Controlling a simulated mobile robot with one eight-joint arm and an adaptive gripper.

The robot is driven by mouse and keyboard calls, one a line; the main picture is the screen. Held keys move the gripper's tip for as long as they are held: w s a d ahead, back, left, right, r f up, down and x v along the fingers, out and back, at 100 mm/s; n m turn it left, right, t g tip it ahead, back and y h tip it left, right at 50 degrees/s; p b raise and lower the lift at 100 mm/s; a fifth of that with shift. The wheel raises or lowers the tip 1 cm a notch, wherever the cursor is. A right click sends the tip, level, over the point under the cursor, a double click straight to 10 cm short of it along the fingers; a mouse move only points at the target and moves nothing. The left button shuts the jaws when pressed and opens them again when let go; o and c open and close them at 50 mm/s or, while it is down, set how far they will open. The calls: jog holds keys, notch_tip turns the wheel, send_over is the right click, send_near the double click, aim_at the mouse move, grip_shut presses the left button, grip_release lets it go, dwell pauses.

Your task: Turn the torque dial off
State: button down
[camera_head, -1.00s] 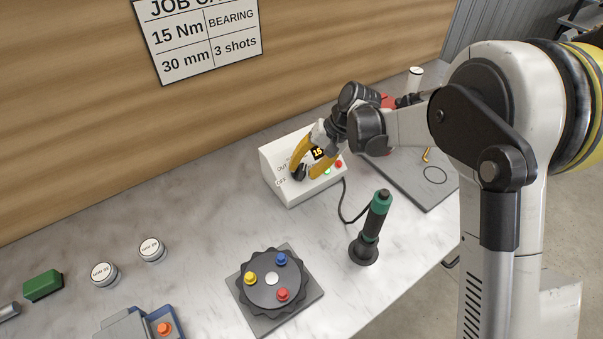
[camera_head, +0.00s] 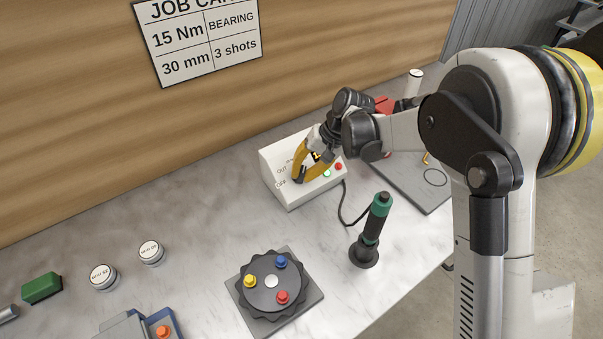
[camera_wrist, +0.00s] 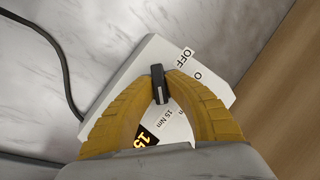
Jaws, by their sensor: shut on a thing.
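The white control box (camera_head: 290,197) stands on the bench in the head view, with OUT and OFF printed on its sloped face. Its black torque dial (camera_wrist: 159,84) shows in the wrist view between the yellow fingertips, as a narrow bar. My gripper (camera_wrist: 160,82) is shut on the dial. OFF is printed above and right of the dial in the wrist view, and 15 Nm below it. The display (camera_wrist: 143,138) is partly hidden by a finger and shows 15. In the head view my gripper (camera_head: 302,177) covers most of the dial.
A green and black screwdriver-like tool (camera_head: 372,230) stands upright in front of the box, with a cable beside it. A black round fixture (camera_head: 271,299) with coloured knobs lies nearer. A grey mat (camera_head: 412,196) is right of the box.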

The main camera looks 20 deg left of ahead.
jog(key=n+h, duration=0.1)
jog(key=n, duration=0.2)
jog(key=shift+a+t+h, duration=0.1)
jog(key=shift+t+h, duration=0.3)
jog(key=n+t+h, duration=0.1)
jog(key=n, duration=0.2)
jog(key=shift+s+h, duration=0.1)
jog(key=shift+h, duration=0.2)
jog(key=n+t+h+b, duration=0.1)
jog(key=n, duration=0.1)
jog(key=shift+n+t, duration=0.3)
jog(key=shift+n, duration=0.1)
jog(key=n+t+b, duration=0.1)
jog(key=n, duration=0.2)
jog(key=shift+f+t+h, duration=0.1)
jog(key=shift+t+h, duration=0.3)
jog(key=n+t+b, duration=0.3)
jog(key=n, duration=0.2)
jog(key=shift+s+f, duration=0.1)
jog(key=n+t+b, duration=0.2)
jog(key=n, duration=0.1)
jog(key=shift+n+t+y+b, duration=0.55)
jog(key=shift+n+b, duration=0.25)
jog(key=shift+n, duration=0.4)
